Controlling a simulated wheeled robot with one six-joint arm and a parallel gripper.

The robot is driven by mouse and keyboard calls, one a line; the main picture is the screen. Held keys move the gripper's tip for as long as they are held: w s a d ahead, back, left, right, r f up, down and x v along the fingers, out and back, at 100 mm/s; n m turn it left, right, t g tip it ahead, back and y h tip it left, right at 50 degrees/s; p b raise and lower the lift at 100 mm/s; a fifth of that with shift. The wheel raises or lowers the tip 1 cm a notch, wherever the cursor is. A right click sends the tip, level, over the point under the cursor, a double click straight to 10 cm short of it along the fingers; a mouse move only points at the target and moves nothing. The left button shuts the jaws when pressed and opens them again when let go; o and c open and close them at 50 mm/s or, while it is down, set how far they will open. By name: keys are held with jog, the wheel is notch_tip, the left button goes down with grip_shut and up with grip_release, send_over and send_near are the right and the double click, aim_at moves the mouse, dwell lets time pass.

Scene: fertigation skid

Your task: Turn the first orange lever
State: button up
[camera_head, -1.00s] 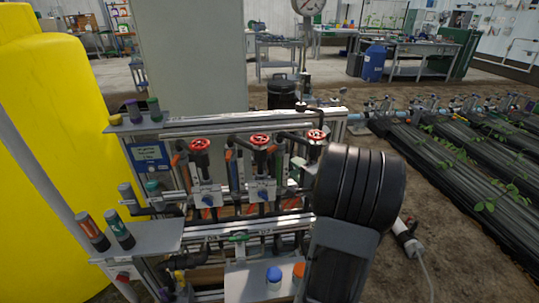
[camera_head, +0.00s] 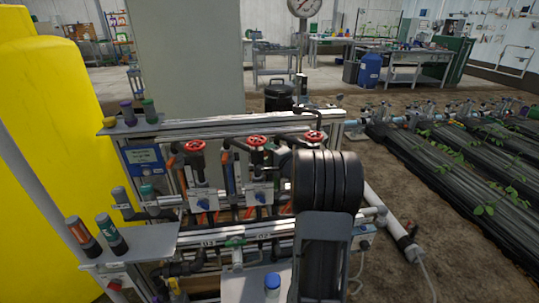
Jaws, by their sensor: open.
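Orange lever-like parts show on the pipework of the skid. One long orange part (camera_head: 183,183) is at the left, below the left red handwheel. Smaller orange pieces show lower, under the grey valve boxes. They are small and partly behind pipes, so I cannot tell which one is the first lever or how it is turned. My black arm stands in front of the right part of the skid and hides what is there. My gripper is not visible.
Red handwheels (camera_head: 195,146) top the pipes beneath an aluminium rail (camera_head: 235,126). A grey shelf (camera_head: 150,243) with two bottles juts out at the lower left. A yellow tank (camera_head: 45,140) fills the left.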

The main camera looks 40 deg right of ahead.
grip_shut()
dwell(0.4)
